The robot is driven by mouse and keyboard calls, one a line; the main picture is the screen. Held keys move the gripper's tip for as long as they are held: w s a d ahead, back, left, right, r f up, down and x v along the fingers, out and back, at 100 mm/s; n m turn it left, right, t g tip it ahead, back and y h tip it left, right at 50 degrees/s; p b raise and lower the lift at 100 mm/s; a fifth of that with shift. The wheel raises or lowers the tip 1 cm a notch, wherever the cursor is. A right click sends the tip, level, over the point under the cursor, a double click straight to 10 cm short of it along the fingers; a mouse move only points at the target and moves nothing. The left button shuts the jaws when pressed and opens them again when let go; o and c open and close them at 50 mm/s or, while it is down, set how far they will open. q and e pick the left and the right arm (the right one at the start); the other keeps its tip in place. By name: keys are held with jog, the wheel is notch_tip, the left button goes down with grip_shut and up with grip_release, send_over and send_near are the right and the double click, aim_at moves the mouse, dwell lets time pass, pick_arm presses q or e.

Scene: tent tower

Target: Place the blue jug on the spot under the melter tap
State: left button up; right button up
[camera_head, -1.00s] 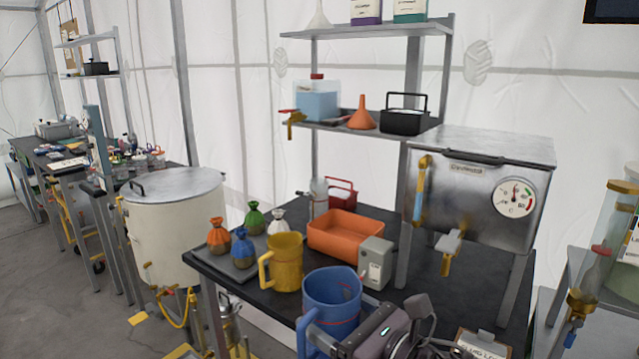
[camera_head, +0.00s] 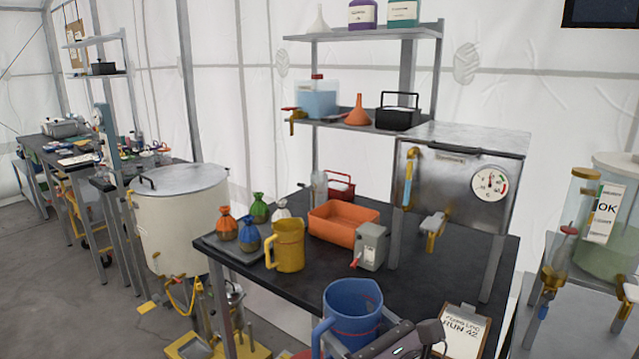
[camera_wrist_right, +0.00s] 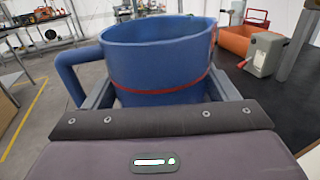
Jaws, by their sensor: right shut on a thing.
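The blue jug (camera_head: 352,312), with a red line around it and its handle on the left, is at the bottom of the head view, by the table's front edge. My right gripper (camera_head: 378,338) is shut on it; in the wrist view the jug (camera_wrist_right: 160,62) stands upright between the two fingers. The melter (camera_head: 460,190) is a steel box on legs with a round gauge. Its tap (camera_head: 433,228) hangs at the front, up and right of the jug and apart from it. Black tabletop shows below the tap; no marked spot can be made out. My left gripper is out of view.
A yellow jug (camera_head: 288,246), an orange tray (camera_head: 343,221) and a grey switch box (camera_head: 371,247) stand on the black table (camera_head: 300,285), left of the melter. A clipboard (camera_head: 462,330) is right of my gripper. Tabletop between jug and melter looks clear.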

jog(key=s+d+f+m+t+h, duration=0.1)
jog(key=s+d+f+m+h, duration=0.1)
jog(key=d, duration=0.5)
jog(key=s+d+f+m+t+h+p, duration=0.1)
jog(key=s+d+f+m+t+h, duration=0.1)
jog(key=d+f+m+h, duration=0.3)
jog(key=d+f+h, duration=0.2)
jog(key=h, duration=0.1)
jog(key=shift+s, duration=0.15)
